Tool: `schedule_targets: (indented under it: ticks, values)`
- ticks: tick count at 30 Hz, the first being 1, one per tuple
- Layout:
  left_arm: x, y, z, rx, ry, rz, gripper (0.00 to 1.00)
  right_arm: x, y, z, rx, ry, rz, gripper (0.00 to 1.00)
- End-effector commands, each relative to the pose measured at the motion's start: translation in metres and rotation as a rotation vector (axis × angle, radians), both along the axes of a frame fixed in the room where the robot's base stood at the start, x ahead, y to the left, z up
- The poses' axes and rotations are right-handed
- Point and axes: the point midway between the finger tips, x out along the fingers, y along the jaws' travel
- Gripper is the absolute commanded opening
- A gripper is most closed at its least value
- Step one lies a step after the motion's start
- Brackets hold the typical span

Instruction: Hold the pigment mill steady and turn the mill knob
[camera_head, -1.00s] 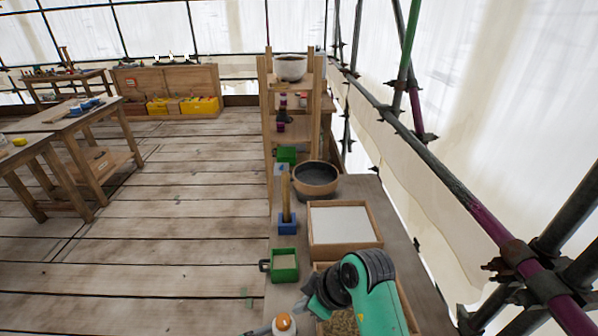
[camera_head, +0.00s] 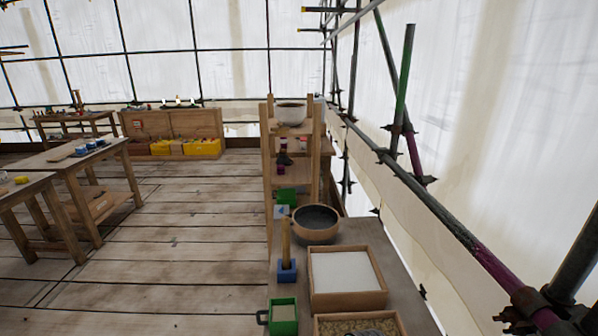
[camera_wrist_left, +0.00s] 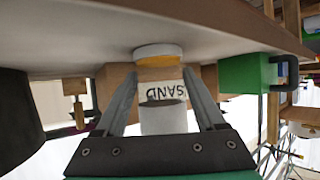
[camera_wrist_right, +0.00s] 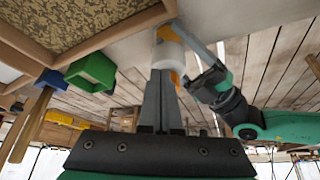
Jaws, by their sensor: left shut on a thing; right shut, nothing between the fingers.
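The pigment mill, a small white and orange cylinder (camera_wrist_right: 170,50), stands at the table edge in the right wrist view. In the left wrist view, seen upside down, its white and orange end (camera_wrist_left: 158,52) meets the tabletop. My left gripper (camera_wrist_left: 160,76) is shut on it, with a finger on each side. My right gripper (camera_wrist_right: 163,75) is shut and empty, its fingertips close to the mill; whether they touch it I cannot tell. A white round piece (camera_wrist_left: 163,117) shows between my left fingers; I cannot tell if it is the knob. The mill and both grippers are out of the head view.
On the bench are a sand tray (camera_head: 378,324), a white-filled tray (camera_head: 343,272), a dark bowl (camera_head: 316,222), a blue block with a wooden post (camera_head: 287,268) and a green box (camera_head: 283,318). A wooden shelf (camera_head: 268,190) stands behind.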

Motion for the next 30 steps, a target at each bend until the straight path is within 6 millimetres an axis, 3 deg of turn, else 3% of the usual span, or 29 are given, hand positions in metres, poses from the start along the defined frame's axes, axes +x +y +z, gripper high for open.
schedule_targets:
  ticks: [30]
  values:
    - [-0.0006,-0.0008,-0.0003,0.001,0.001,-0.002,0.41,-0.0057,0.0093,0.0001,0.002,-0.001,0.003,0.00]
